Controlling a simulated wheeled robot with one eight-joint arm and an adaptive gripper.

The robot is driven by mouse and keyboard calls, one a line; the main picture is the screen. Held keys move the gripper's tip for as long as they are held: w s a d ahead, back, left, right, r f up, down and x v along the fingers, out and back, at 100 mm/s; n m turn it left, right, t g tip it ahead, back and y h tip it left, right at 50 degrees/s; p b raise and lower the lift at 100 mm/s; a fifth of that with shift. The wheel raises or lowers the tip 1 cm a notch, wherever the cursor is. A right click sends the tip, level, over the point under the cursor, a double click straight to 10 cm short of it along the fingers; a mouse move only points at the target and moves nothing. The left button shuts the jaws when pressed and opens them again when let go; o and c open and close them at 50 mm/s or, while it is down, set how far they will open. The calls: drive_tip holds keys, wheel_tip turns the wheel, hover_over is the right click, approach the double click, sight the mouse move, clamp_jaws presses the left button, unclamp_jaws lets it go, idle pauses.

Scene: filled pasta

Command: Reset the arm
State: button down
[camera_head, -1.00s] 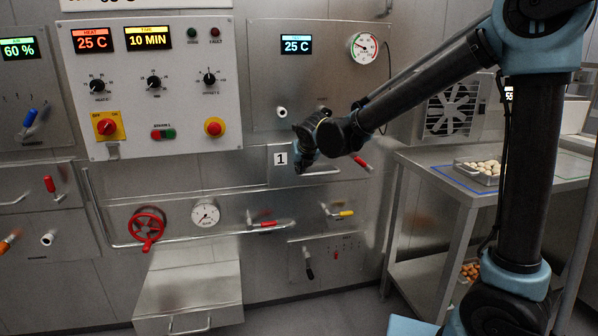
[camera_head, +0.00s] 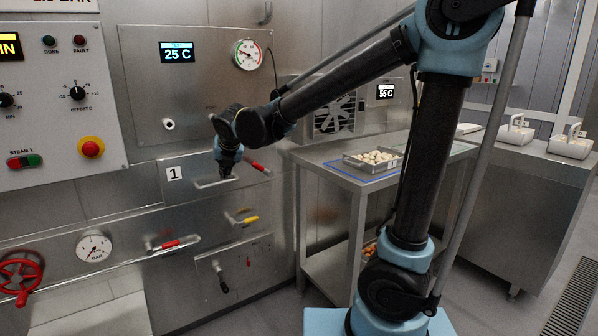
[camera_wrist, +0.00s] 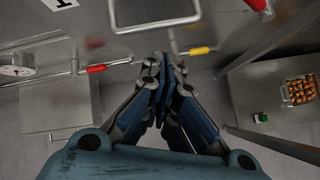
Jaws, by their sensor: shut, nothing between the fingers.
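My gripper (camera_wrist: 165,62) points down in the wrist view, its two fingers together with nothing between them. In the head view my gripper (camera_head: 226,172) hangs in front of the steel panel, close to the drawer handle beside the label "1" (camera_head: 174,173). I cannot tell from this view whether it touches the handle. My arm is bent, its upper link reaching left from the column.
A steel table (camera_head: 337,176) to the right bears a tray of pale filled pasta (camera_head: 372,160). Red-handled (camera_head: 174,244) and yellow-handled (camera_head: 245,221) valves stick out from the panel below my gripper. A red wheel (camera_head: 20,277) is at lower left. Another counter (camera_head: 520,165) stands at far right.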

drive_tip(key=s+d+f+m+g+h, duration=0.1)
drive_tip(key=d+f+m+h, duration=0.1)
drive_tip(key=d+m, duration=1.05)
drive_tip(key=s+d+f+m+g+h, duration=0.15)
drive_tip(key=d+m, duration=0.45)
drive_tip(key=d, duration=1.3)
drive_tip(key=s+d+f+m+g, duration=0.1)
drive_tip(key=s+d+f+m, duration=0.4)
drive_tip(key=m, duration=0.5)
drive_tip(key=s+d+f+m+g, duration=0.1)
drive_tip(key=s+d+f+m, duration=0.5)
drive_tip(key=s+d+m, duration=0.3)
drive_tip(key=s+d, duration=0.1)
drive_tip(key=s, duration=0.2)
drive_tip(key=shift+s+f+m, duration=0.25)
drive_tip(key=shift+f+m, duration=0.05)
drive_tip(key=shift+m, duration=0.05)
drive_tip(key=shift+g+h, duration=0.25)
drive_tip(key=shift+w+f, duration=0.2)
drive_tip(key=shift+w, duration=0.3)
